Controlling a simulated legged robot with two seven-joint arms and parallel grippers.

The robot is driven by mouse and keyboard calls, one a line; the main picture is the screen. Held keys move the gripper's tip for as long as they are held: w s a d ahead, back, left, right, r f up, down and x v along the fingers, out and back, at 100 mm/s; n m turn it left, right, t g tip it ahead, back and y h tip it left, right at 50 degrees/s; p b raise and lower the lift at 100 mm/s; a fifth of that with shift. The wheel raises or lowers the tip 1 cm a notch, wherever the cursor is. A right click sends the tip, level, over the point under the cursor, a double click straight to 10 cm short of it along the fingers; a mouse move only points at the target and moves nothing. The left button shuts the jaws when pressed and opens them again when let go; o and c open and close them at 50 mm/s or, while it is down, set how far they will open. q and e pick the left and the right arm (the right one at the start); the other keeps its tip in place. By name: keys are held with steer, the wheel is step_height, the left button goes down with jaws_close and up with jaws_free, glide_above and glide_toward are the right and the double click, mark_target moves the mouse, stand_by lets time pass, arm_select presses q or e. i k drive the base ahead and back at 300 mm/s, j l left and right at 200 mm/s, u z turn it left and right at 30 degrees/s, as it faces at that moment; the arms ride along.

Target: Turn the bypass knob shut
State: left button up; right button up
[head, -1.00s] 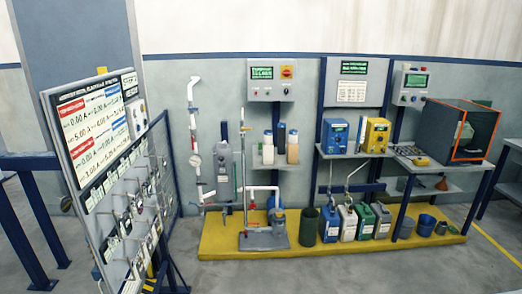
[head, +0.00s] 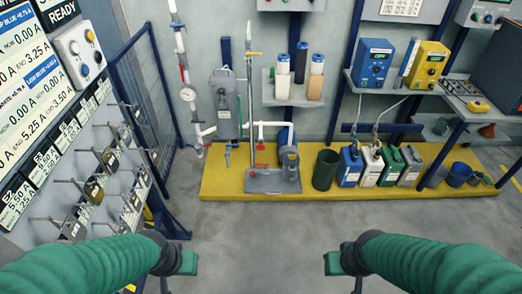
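The piping at the back wall carries several small handles, and I cannot tell which is the bypass knob. A white vertical pipe (head: 180,60) has a red handle (head: 184,76) and a round gauge (head: 188,94). My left gripper (head: 190,263) and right gripper (head: 333,263) are in the foreground, far from the piping. Both look empty; their finger openings are not clear.
A board (head: 80,130) with hanging padlocks stands close on the left. A yellow platform (head: 222,185) runs along the wall, with several jugs (head: 349,167) and a dark green bin (head: 325,170). Blue and yellow pump units (head: 372,63) sit on a shelf. The floor before the platform is clear.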

mark_target(260, 147)
steer(key=i, duration=1.8)
